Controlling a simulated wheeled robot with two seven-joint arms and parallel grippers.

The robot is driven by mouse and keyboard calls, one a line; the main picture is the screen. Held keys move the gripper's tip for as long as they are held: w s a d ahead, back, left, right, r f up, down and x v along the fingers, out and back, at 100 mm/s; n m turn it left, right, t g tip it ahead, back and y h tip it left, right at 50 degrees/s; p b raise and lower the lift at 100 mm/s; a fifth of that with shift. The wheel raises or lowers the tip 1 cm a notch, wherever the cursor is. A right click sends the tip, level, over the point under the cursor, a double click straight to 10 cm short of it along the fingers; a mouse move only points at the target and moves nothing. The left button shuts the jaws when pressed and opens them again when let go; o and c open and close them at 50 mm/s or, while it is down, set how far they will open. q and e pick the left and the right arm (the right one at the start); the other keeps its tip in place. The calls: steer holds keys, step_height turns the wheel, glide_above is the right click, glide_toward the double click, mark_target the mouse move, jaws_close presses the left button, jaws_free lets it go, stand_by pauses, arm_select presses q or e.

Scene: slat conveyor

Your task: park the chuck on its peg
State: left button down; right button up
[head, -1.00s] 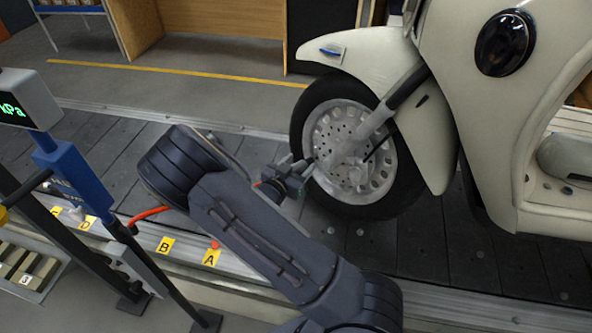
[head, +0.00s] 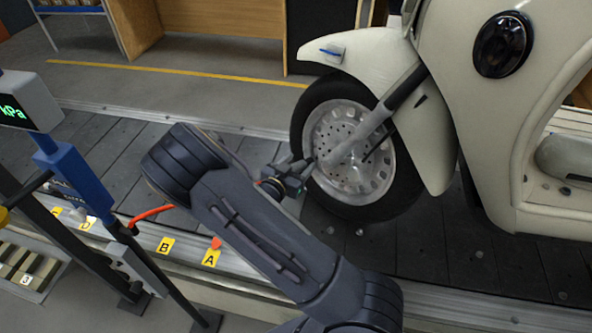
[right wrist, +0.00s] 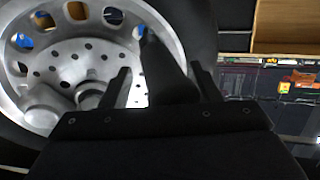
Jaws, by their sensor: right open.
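My right gripper (head: 299,170) is at the front wheel (head: 322,115), close to the hub side of the rim. In the right wrist view its two fingers (right wrist: 163,88) stand apart, and a dark shape shows between and beyond them; I cannot tell what it is. An orange hose (head: 150,212) comes from the gauge post and passes behind my right arm. The chuck cannot be made out clearly; my arm may hide it. I cannot pick out the peg for certain. My left gripper is out of view.
The blue gauge post (head: 72,178) with a kPa display (head: 22,101) stands at the left. The cream scooter (head: 435,145) stands on the dark slat conveyor (head: 420,245). Yellow labels line the near rail, with a small red-orange piece (head: 216,243) by label A (head: 211,258).

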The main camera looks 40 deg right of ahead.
steer(key=shift+s+d, duration=0.25)
steer(key=shift+d, duration=0.1)
steer(key=shift+c, duration=0.3)
jaws_close()
steer(key=shift+a, duration=0.25)
steer(key=shift+s+a+r+p, duration=0.2)
steer(key=shift+s+a+p, duration=0.1)
steer(key=shift+a, duration=0.05)
steer(key=shift+s+a+r+p, duration=0.15)
steer(key=shift+a+p, duration=0.15)
steer(key=shift+a, duration=1)
steer(key=shift+p+v, duration=0.3)
steer(key=shift+v, duration=0.85)
